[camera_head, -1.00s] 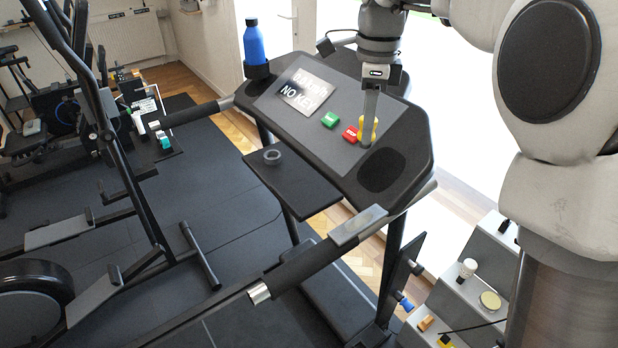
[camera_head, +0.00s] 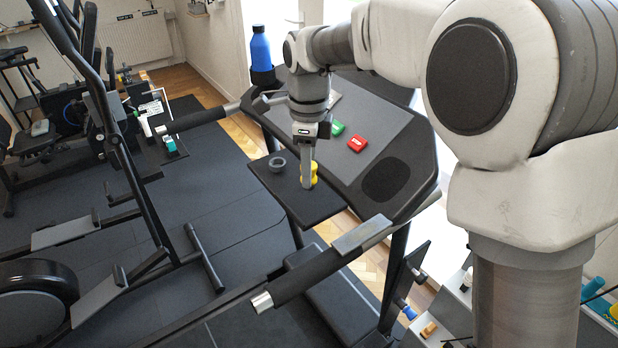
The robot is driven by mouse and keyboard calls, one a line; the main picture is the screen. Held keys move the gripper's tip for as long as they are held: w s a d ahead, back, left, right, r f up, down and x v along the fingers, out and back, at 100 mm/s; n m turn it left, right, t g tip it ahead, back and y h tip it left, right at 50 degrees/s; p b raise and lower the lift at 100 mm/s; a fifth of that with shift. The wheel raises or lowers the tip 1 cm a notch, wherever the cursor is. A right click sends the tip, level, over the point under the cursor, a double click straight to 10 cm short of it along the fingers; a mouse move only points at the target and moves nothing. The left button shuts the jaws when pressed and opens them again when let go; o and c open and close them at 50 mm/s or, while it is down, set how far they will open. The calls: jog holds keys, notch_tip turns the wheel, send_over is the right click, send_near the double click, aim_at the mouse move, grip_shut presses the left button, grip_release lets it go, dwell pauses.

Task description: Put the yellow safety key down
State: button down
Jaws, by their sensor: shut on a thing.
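The yellow safety key (camera_head: 314,181) is partly hidden behind the fingers of my gripper (camera_head: 307,184). My gripper points down and is shut on the key. The key is over the small black side tray (camera_head: 327,206) in front of the treadmill console. I cannot tell whether the key touches the tray. A dark grey ring-shaped holder (camera_head: 277,164) sits on the same tray, to the left of the key and apart from it.
The treadmill console (camera_head: 400,130) carries a red button (camera_head: 357,144) and a green button (camera_head: 337,128). A blue bottle (camera_head: 260,50) stands at the console's far left corner. The handrail (camera_head: 318,265) runs across in front. Bare tray surface lies around the key.

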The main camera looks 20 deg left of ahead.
jog(key=shift+f, duration=1.5)
jog(key=shift+f, duration=0.2)
jog(key=c, duration=0.5)
grip_release()
jog(key=shift+r, duration=0.1)
